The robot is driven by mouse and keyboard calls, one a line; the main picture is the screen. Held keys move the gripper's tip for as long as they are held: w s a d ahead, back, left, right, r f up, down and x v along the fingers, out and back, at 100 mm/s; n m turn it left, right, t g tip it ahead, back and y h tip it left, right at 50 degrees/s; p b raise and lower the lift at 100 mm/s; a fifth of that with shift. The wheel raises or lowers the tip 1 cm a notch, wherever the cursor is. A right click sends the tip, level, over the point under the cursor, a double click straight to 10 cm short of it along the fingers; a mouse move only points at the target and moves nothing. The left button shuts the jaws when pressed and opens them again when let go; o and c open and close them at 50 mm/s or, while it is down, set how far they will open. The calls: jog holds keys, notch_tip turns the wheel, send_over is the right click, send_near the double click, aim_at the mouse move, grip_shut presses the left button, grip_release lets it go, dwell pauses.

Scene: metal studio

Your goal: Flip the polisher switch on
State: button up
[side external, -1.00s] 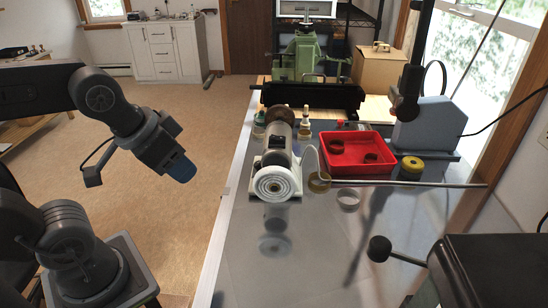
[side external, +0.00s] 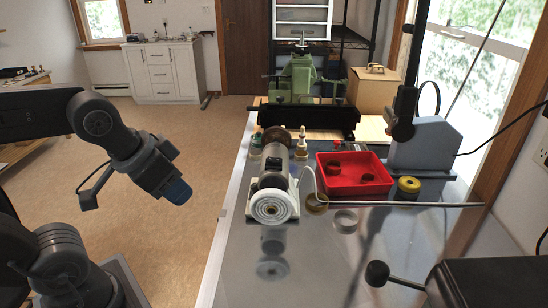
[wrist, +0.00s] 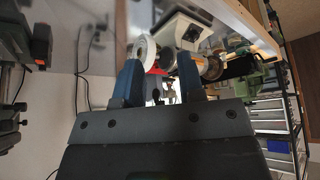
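The polisher (side external: 276,172) is a grey motor on a white base at the bench's left side, with a white wheel (side external: 266,208) in front and a brown wheel (side external: 277,137) behind. My gripper (side external: 178,192) hangs in the air left of it, apart from it, beyond the bench edge. In the wrist view my gripper (wrist: 160,78) has two blue fingers spread with an empty gap. Beyond them show the white wheel (wrist: 147,50), brown wheel (wrist: 213,65) and polisher base (wrist: 178,30). A dark square part (wrist: 193,32) sits on the base; whether its switch is on cannot be told.
The grey bench (side external: 330,260) has a red tray (side external: 325,184) with dark rings right of the polisher. Small bottles (side external: 301,143) stand behind it. A metal rod (side external: 430,205) runs across the bench. A dark ball-ended handle (side external: 377,273) is in front. Open floor lies left.

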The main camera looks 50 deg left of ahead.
jog(key=shift+w+r, duration=0.2)
jog(key=shift+r, duration=0.05)
jog(key=shift+c, duration=0.8)
jog(key=shift+n+g, duration=0.6)
jog(key=shift+n, duration=0.2)
jog(key=w+r, duration=0.4)
jog(key=shift+a, duration=0.15)
jog(key=c, duration=0.4)
jog(key=w+r+n, duration=0.1)
jog(key=w, duration=0.1)
jog(key=w+r+g, duration=0.1)
jog(key=w+r, duration=0.1)
jog(key=w, duration=0.1)
jog(key=w+r+n+g, duration=0.1)
jog(key=w+r, duration=0.1)
jog(key=w, duration=0.1)
jog(key=shift+w+a+n, duration=0.1)
jog(key=shift+a+n, duration=0.05)
jog(key=shift+n, duration=0.15)
grip_shut()
jog(key=w+r+n+g+y, duration=0.1)
jog(key=w+n+g, duration=0.2)
jog(key=w, duration=0.9)
jog(key=shift+w+a+n, duration=0.3)
jog(key=shift+n, duration=0.6)
